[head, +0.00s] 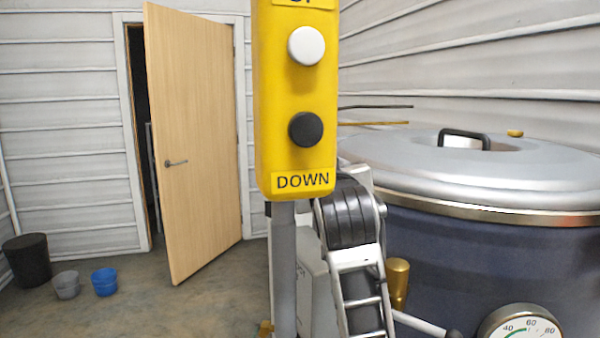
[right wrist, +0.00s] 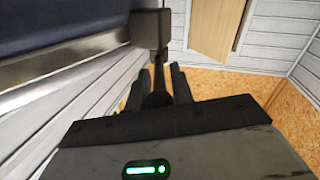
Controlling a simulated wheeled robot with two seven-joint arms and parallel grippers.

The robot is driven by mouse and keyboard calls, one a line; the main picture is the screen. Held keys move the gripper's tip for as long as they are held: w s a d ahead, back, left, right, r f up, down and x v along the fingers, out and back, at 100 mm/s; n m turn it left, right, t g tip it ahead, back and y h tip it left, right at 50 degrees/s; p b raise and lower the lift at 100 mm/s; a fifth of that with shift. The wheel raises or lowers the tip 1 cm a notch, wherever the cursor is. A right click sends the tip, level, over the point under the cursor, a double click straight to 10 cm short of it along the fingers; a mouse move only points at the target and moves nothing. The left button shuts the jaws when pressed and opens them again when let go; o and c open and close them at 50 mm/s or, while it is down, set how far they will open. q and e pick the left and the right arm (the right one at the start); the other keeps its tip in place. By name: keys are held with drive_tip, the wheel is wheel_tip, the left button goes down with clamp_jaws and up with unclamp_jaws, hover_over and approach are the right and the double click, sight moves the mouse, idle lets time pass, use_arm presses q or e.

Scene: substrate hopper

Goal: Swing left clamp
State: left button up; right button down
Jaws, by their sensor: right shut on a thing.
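In the right wrist view, my right gripper (right wrist: 163,88) is shut on the thin stem of a dark lever. The lever, which looks like the clamp (right wrist: 151,28), has a blocky head just beside the steel rim (right wrist: 75,72) of the dark blue vessel (right wrist: 50,25). The fingers hide part of the stem. The head view shows the vessel (head: 450,258) at the right under a grey domed lid (head: 405,163) with a black handle. Neither gripper shows in the head view, and I cannot make out the held lever there.
A yellow pendant (head: 292,165) with a white and a black button blocks the middle of the head view. A dial gauge (head: 520,325) is on the vessel's front. A wooden door (head: 190,200) stands ajar at the left, with several buckets near it.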

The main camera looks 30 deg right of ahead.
drive_tip(key=shift+h, duration=0.3)
drive_tip(key=c, duration=1.5)
unclamp_jaws()
drive_tip(key=shift+o, duration=0.2)
drive_tip(key=shift+s, duration=0.1)
drive_tip(key=b+v, duration=0.1)
drive_tip(key=v, duration=0.6)
drive_tip(key=shift+s, duration=0.2)
drive_tip(key=shift+r, duration=0.1)
